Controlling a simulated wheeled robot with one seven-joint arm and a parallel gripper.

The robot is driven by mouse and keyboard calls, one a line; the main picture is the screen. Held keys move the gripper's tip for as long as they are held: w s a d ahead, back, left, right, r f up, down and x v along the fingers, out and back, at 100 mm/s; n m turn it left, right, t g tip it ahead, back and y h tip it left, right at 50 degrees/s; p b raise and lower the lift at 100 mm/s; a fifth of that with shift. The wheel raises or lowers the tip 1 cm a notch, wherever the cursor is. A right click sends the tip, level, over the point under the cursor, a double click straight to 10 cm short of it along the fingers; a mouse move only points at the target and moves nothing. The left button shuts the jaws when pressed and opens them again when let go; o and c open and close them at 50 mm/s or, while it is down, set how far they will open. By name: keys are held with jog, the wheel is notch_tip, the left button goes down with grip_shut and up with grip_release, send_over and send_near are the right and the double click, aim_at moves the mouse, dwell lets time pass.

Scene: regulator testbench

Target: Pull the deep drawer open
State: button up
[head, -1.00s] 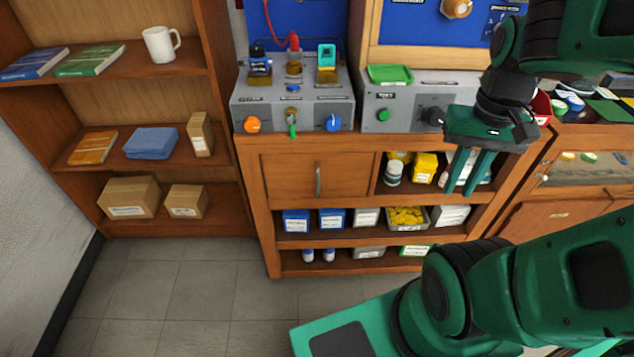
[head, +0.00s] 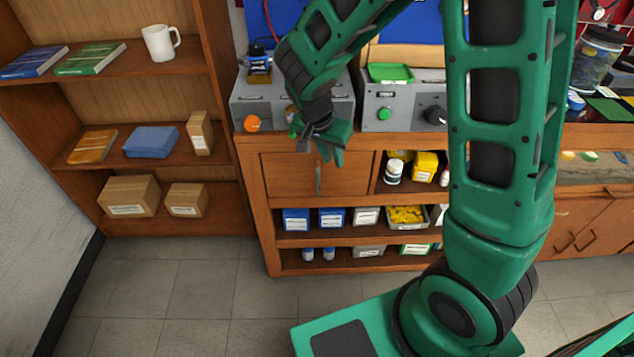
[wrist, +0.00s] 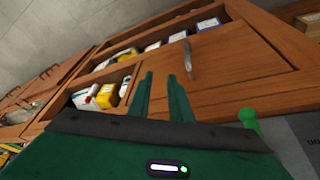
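The deep drawer (head: 287,176) is the wooden front at the upper left of the bench cabinet, and it is closed. Its upright metal handle (head: 318,180) sits right of the front's middle. In the wrist view the drawer front (wrist: 232,62) is ahead, with the handle (wrist: 188,58) just beyond the fingertips. My gripper (head: 332,160) is just above and in front of the handle in the head view. In the wrist view my gripper (wrist: 162,78) has its two fingers apart, with nothing between them. The fingers look clear of the handle; the exact distance is hard to tell.
A grey control box (head: 250,112) with knobs stands on the bench above the drawer. A green knob (wrist: 249,118) shows close by my gripper in the wrist view. Open shelves with bins and bottles (head: 393,172) lie right of the drawer. The floor (head: 200,280) in front is clear.

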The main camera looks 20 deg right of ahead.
send_near(317, 179)
jog(key=f, duration=0.1)
jog(key=shift+t, duration=0.3)
jog(key=x, duration=1.1)
jog(key=shift+d, duration=0.1)
grip_shut()
